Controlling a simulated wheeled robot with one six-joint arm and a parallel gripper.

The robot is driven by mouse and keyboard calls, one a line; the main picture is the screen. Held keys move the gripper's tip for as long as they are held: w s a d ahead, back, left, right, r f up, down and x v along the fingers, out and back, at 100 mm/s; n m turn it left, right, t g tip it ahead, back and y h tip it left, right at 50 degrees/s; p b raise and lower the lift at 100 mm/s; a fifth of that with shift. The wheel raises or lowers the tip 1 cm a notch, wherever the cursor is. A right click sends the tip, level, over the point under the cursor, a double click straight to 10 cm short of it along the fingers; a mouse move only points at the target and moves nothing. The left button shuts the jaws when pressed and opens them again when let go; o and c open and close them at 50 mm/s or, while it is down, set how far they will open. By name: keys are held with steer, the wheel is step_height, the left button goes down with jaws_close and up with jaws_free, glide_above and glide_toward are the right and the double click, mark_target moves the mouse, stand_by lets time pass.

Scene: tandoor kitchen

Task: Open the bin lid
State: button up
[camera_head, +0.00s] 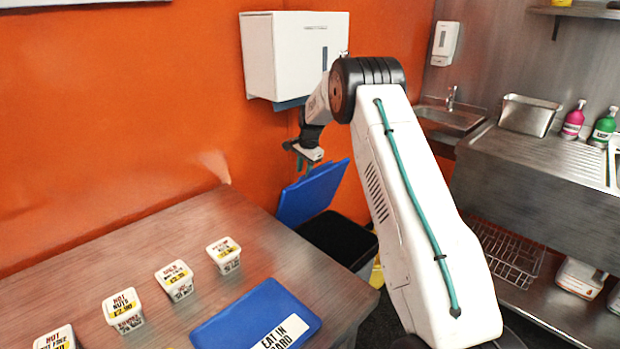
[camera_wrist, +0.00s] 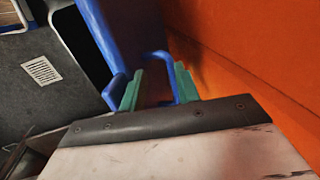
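The bin (camera_head: 340,238) stands in the gap between the wooden counter and the sink unit, its dark top partly hidden by my arm. Its blue lid (camera_head: 312,192) is raised and tilted up on the wall side; the lid also shows in the wrist view (camera_wrist: 118,35). My gripper (camera_head: 302,162) is just above the lid's upper edge. In the wrist view my gripper's green fingers (camera_wrist: 158,88) are apart, with a thin blue loop (camera_wrist: 157,54) showing between and beyond them. I cannot tell whether the fingers touch it.
A white dispenser (camera_head: 297,55) hangs on the orange wall close behind my arm. The wooden counter (camera_head: 190,240) holds several small labelled tubs and a blue board (camera_head: 245,308). A steel sink unit (camera_head: 520,160) stands at the right.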

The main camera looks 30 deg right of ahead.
mark_target(313, 178)
steer(key=s, duration=0.2)
steer(key=s+a, duration=0.1)
steer(key=s, duration=0.1)
steer(key=s+a, duration=0.1)
steer(key=s, duration=0.2)
steer(key=shift+r, duration=0.3)
steer(key=shift+d+r, duration=0.1)
steer(key=c, duration=0.3)
steer(key=d+r, duration=0.1)
steer(key=r+m+t, duration=0.1)
steer(key=r, duration=0.1)
steer(key=s+d+r+m, duration=0.1)
steer(key=r, duration=0.1)
steer(key=shift+d+r+t+h, duration=0.1)
steer(key=shift+d+t+h, duration=0.2)
steer(key=shift+t, duration=0.1)
jaws_close()
steer(key=x, duration=0.9)
steer(key=shift+w+f, duration=0.25)
steer(key=shift+f, duration=0.05)
